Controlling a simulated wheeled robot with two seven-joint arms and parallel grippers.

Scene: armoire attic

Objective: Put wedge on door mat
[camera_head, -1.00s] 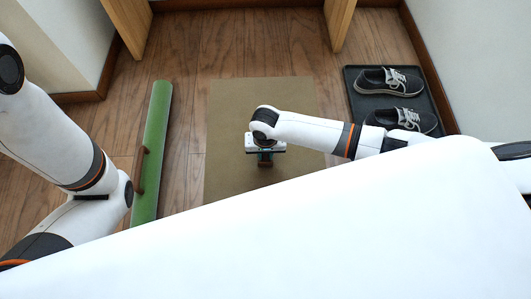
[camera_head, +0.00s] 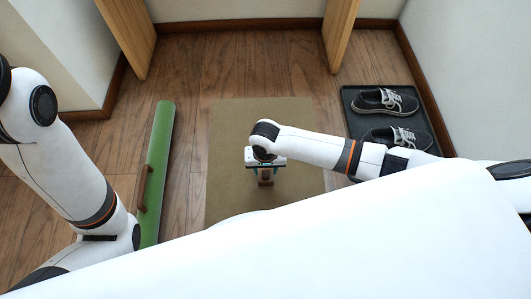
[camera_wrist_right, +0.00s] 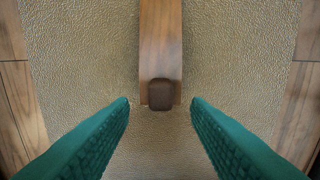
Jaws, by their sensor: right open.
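The wedge (camera_wrist_right: 160,45) is a long brown wooden piece with a dark rounded end, lying on the tan door mat (camera_wrist_right: 90,60). In the head view the wedge (camera_head: 266,182) shows just below my right gripper, over the middle of the door mat (camera_head: 225,125). My right gripper (camera_wrist_right: 160,102) is open. Its two green fingertips stand either side of the wedge's dark near end, with a gap on both sides. In the head view my right gripper (camera_head: 266,172) points down at the mat. My left arm is at the left; its gripper is out of view.
A green roll (camera_head: 157,165) with a brown piece (camera_head: 144,188) at its side lies left of the mat. A dark tray (camera_head: 350,105) with black shoes (camera_head: 388,101) stands at the right. Wooden door panels (camera_head: 341,35) stand at the back. Wood floor is clear behind the mat.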

